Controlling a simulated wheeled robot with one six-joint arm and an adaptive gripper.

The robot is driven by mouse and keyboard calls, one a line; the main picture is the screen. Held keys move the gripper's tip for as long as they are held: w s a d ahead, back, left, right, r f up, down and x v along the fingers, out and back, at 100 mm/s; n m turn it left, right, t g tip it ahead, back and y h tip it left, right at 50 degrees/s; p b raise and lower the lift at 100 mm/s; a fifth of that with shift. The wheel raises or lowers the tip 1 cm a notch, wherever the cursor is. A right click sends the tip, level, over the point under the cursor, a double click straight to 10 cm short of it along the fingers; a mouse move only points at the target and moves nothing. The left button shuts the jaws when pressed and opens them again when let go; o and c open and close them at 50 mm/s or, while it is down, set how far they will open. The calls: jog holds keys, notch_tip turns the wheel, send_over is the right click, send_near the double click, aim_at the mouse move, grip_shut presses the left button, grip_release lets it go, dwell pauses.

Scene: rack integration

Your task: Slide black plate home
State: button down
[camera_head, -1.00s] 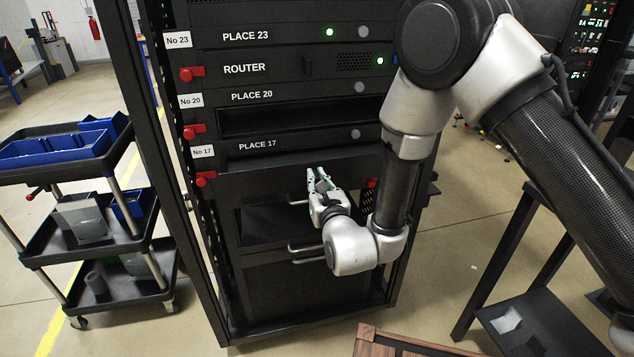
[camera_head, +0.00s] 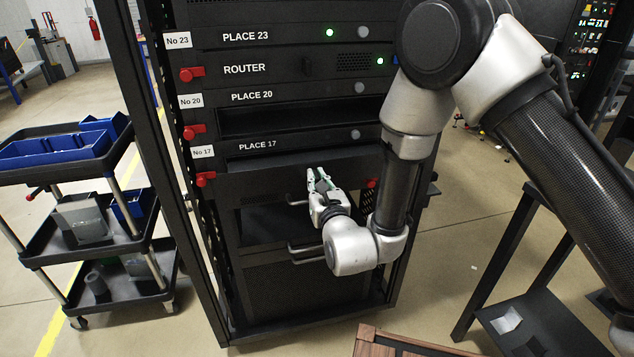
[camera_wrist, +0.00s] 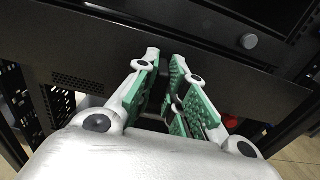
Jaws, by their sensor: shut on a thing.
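The black plate (camera_head: 255,183) is a wide panel in the rack just below the PLACE 17 row. Its front face also fills much of the wrist view (camera_wrist: 85,55), with a patch of small holes at its left. My gripper (camera_head: 318,178) is at the plate's front, right of its middle. In the wrist view my gripper (camera_wrist: 168,72) has its green-padded fingers close together, with a narrow gap, shut on a part of the plate. The gripped part is mostly hidden between the pads.
Red latches (camera_head: 205,179) line the rack's left post, and another (camera_head: 372,183) shows right of my gripper. A metal handle (camera_head: 305,249) sticks out below. A trolley (camera_head: 75,135) with blue bins stands left.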

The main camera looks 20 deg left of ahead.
aim_at(310, 167)
jog(key=shift+x, duration=3.85)
jog(key=c, duration=1.4)
grip_release()
jog(key=shift+d, duration=0.1)
jog(key=v, duration=1.2)
jog(key=shift+f, duration=0.1)
